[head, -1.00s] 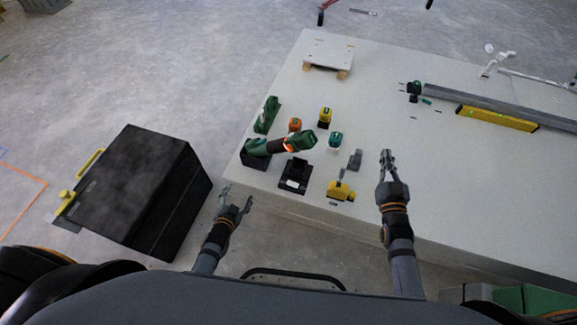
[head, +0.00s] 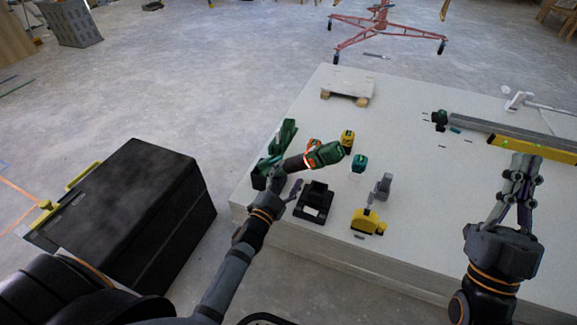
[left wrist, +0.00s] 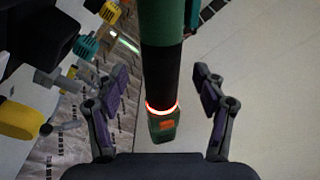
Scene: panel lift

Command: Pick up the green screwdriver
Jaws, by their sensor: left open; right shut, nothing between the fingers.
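In the left wrist view the screwdriver (left wrist: 162,62) runs down between my open fingers, with clear space on both sides. My left gripper (head: 285,184) is open at the near left side of the tool and hides part of it; the left wrist view shows its fingers (left wrist: 162,92) too. My right gripper (head: 522,165) is shut and empty, over the right part of the table.
A black charger-like holder (head: 314,202), a yellow tool (head: 367,222), a grey tool (head: 383,186), a teal tool (head: 359,162) and a yellow-black tool (head: 347,139) stand close by. A yellow level (head: 530,147) lies at right. A black box (head: 130,215) is left of the table.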

